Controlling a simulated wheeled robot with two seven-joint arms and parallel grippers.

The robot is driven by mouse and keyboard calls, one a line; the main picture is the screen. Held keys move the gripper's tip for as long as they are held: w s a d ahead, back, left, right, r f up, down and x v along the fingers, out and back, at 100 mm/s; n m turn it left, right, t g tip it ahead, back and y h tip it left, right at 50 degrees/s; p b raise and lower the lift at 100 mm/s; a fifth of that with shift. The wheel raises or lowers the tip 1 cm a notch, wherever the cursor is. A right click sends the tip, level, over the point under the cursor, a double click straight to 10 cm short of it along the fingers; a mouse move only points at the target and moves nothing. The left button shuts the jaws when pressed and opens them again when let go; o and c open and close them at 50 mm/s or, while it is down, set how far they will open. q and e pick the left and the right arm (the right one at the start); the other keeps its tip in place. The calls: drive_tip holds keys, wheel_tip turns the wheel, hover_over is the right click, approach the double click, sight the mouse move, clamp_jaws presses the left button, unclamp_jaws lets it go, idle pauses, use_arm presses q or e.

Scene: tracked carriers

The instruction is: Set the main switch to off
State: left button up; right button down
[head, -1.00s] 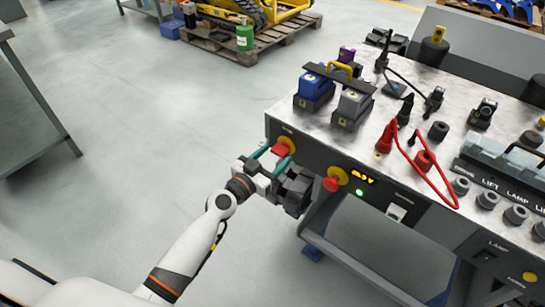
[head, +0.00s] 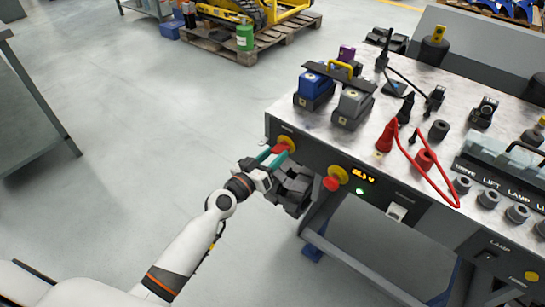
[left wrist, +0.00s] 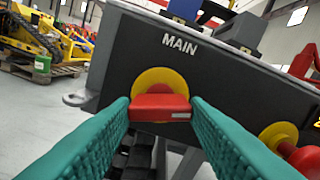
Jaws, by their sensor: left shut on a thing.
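The main switch is a red handle (left wrist: 160,107) on a yellow round plate (left wrist: 160,82), below the word MAIN on the bench's dark front panel. The handle lies about level in the left wrist view, with a pale mark near its right end. In the head view the red handle (head: 279,149) is at the panel's left end, partly covered by my fingers. My left gripper (head: 270,156) is shut on the handle, its teal fingers touching both ends. My right gripper is in neither view.
A second red knob on a yellow plate (head: 337,177) sits right of the switch, beside a lit display (head: 362,175) and a green lamp (head: 360,192). A blue block (head: 314,87) and a grey block (head: 352,104) stand on the bench top above.

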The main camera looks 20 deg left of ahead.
use_arm(q)
drive_tip(key=n, duration=1.1)
drive_tip(key=shift+n, duration=1.3)
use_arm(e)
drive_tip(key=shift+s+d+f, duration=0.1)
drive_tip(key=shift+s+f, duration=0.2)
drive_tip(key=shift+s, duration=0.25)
use_arm(q)
drive_tip(key=o, duration=1)
